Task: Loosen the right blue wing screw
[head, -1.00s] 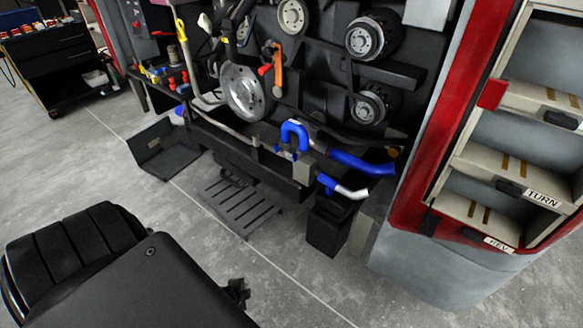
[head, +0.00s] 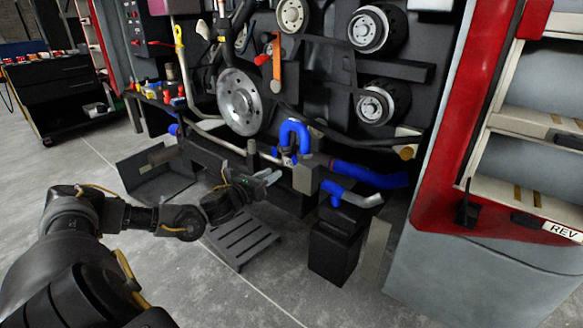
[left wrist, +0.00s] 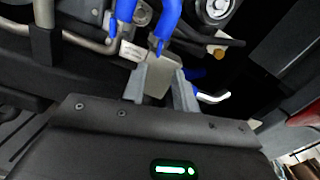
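A blue U-shaped hose (head: 294,128) stands on the engine's lower front rail. Small blue parts, which look like wing screws, sit at the feet of the hose: a left one (head: 275,152) and a right one (head: 294,159). The right one also shows in the left wrist view (left wrist: 160,46), just beyond the fingers. My left gripper (head: 270,178) is below and slightly left of them, apart from them. In the left wrist view the two grey fingers (left wrist: 160,78) stand apart with nothing held between them. My right gripper is out of view.
Another blue hose (head: 365,175) and a blue elbow with a metal end (head: 350,194) lie to the right, above a black bin (head: 336,245). A dark slatted grate (head: 242,240) is on the floor. A red and grey body panel (head: 450,170) bounds the right side.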

